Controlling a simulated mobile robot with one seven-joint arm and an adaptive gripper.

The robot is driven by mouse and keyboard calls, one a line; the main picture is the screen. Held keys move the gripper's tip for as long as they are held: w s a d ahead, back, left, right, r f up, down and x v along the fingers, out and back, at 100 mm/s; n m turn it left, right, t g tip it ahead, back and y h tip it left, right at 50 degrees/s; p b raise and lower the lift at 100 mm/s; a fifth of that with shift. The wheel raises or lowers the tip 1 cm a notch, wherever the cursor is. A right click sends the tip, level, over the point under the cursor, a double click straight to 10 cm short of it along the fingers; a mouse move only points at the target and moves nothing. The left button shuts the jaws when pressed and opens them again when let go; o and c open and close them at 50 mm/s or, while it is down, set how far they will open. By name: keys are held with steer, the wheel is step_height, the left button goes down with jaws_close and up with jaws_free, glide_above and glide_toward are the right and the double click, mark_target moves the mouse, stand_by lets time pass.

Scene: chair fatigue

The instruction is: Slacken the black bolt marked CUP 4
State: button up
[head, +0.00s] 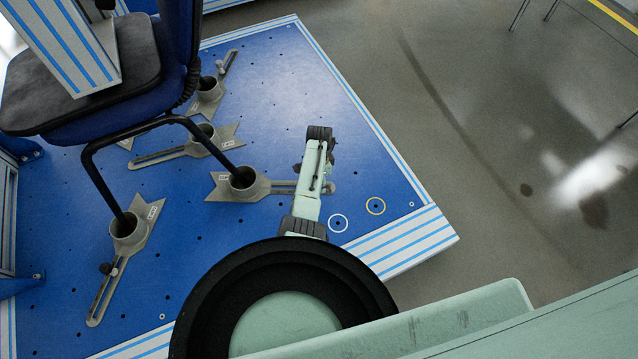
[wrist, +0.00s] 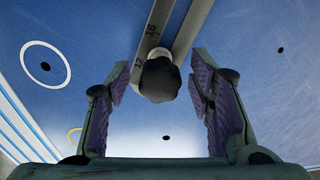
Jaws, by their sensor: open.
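A black bolt with a round knob head (wrist: 160,79) sits on the slotted grey bar (wrist: 187,30) in the wrist view. My gripper (wrist: 158,88) is open, with one purple-padded finger on each side of the bolt and a gap on both sides. In the head view this bar runs right from a grey cup (head: 243,181) holding a chair leg, and passes under my arm (head: 310,185), which hides the bolt and fingertips there. The cup's label is too small to read.
More cups stand behind, under the chair (head: 80,100).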

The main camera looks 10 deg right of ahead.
steer(key=shift+m, duration=0.5)
steer(key=m, duration=0.4)
steer(key=shift+m, duration=2)
